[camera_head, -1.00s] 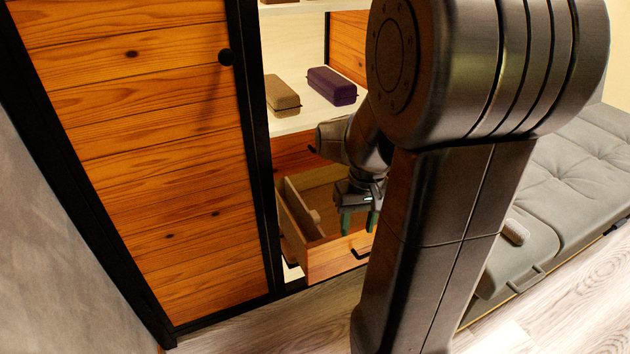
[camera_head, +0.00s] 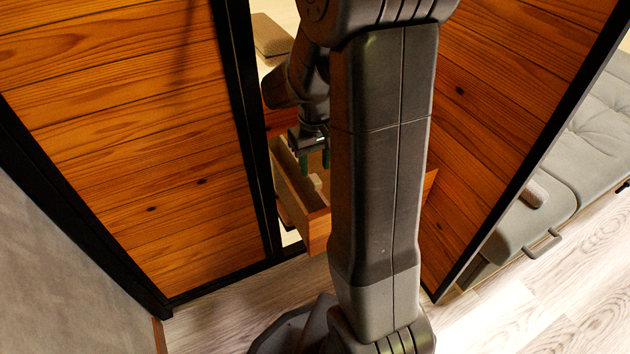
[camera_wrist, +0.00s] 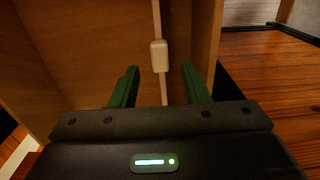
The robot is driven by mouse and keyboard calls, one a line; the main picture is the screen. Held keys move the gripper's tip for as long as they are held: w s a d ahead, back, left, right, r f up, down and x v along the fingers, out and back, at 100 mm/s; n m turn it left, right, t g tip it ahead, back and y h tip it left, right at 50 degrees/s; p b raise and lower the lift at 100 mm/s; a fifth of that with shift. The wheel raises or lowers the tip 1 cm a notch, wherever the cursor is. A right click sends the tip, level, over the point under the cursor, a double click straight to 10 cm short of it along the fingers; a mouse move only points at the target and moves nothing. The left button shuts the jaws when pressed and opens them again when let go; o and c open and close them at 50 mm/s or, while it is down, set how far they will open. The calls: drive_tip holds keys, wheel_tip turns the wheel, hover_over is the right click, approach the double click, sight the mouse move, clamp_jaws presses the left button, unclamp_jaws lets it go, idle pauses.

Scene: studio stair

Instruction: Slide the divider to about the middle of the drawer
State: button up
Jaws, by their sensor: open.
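The drawer (camera_head: 318,230) is pulled out of the cabinet, and my arm hides its right part in the head view. In the wrist view its wooden wall (camera_wrist: 208,35) runs along the right. The divider (camera_wrist: 156,20) is a thin pale strip seen edge-on, with a small cream block-shaped grip (camera_wrist: 159,56) on it. A pale bit of it shows inside the drawer in the head view (camera_head: 316,182). My gripper (camera_wrist: 159,68) is open, with its green fingers left and right of the divider line, apart from it. In the head view my gripper (camera_head: 315,160) is over the drawer.
A wooden door panel (camera_head: 150,150) stands left of the drawer, and another panel (camera_head: 475,110) stands right of my arm. A brown case (camera_head: 272,36) lies on the shelf above. A grey sofa (camera_head: 590,140) is at the right. Wooden floor is clear in front.

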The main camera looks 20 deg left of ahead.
sight(315, 179)
drive_tip(key=shift+f+b, duration=0.65)
drive_tip(key=shift+f, duration=1.6)
drive_tip(key=shift+c, duration=0.2)
drive_tip(key=shift+d, duration=0.1)
clamp_jaws()
